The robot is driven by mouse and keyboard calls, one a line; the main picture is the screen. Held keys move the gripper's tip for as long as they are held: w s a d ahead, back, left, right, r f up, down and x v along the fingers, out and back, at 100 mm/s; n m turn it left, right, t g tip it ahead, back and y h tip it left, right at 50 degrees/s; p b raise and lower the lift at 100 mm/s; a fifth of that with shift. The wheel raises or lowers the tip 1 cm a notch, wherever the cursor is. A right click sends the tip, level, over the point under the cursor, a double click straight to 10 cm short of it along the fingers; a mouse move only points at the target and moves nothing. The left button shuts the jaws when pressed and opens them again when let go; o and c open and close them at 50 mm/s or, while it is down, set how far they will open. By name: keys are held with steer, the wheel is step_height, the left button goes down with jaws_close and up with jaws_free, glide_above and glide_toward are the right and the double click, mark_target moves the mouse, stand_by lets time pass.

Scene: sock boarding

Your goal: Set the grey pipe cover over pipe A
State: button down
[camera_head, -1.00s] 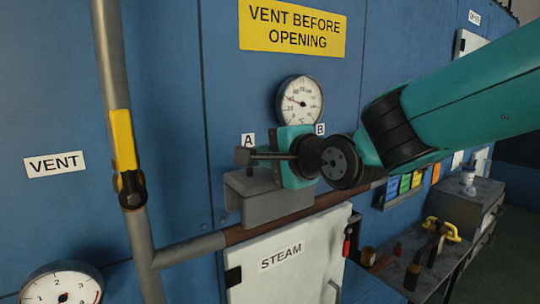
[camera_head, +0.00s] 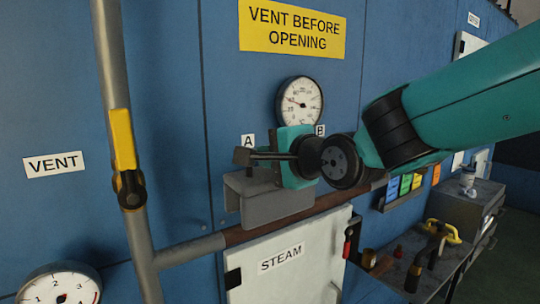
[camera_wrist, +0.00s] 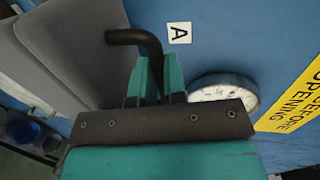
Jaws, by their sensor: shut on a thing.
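The grey pipe cover (camera_head: 268,207) is an angled channel with a dark bent handle (camera_head: 258,156) on top. My gripper (camera_head: 283,157) is shut on the handle, which also shows between the teal fingers in the wrist view (camera_wrist: 142,42). The cover (camera_wrist: 70,60) fills the upper left of the wrist view. In the head view it is below label A (camera_head: 248,141), at the reddish-brown stretch of the pipe (camera_head: 240,236). The pipe shows along its lower edge and beyond both ends. I cannot tell whether the cover rests on the pipe.
A gauge (camera_head: 299,102) is on the blue wall behind my gripper. A vertical pipe with a yellow-handled valve (camera_head: 123,140) stands left. A white STEAM door (camera_head: 290,262) lies below. A bench (camera_head: 400,275) with tools is at the right.

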mark_target(270, 191)
steer(key=shift+f+b, duration=3.5)
steer(key=shift+b, duration=0.2)
steer(key=c, duration=1.1)
jaws_free()
steer(key=p+v, duration=0.4)
steer(key=v, duration=1.3)
steer(key=shift+s+d, duration=0.15)
